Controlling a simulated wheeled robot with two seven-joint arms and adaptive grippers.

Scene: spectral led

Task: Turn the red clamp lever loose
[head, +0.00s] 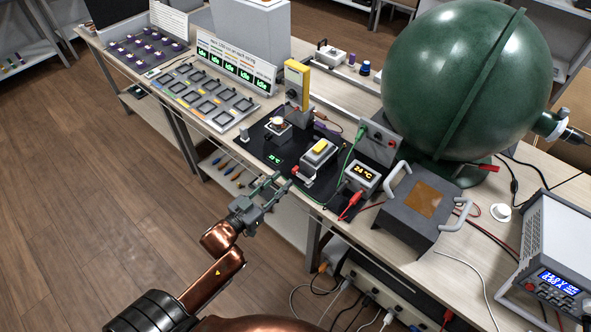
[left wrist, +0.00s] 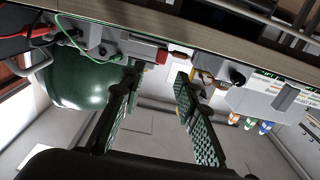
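My left gripper (head: 270,188) is at the table's front edge, in front of the black board. In the left wrist view its two fingers (left wrist: 155,95) stand apart with nothing between them. A small red part (head: 305,168) shows on the grey fixture (head: 317,157) with the yellow top, just right of the fingertips. A red end (left wrist: 162,56) on a grey block also shows in the left wrist view, beyond the fingers. A red handle (head: 488,168) sticks out at the foot of the green sphere (head: 465,80). I cannot tell which red part is the clamp lever. My right gripper is not in view.
A yellow meter (head: 297,82) stands behind. A grey box with handles (head: 408,212) and a power supply (head: 550,262) are farther right. The floor at left is clear.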

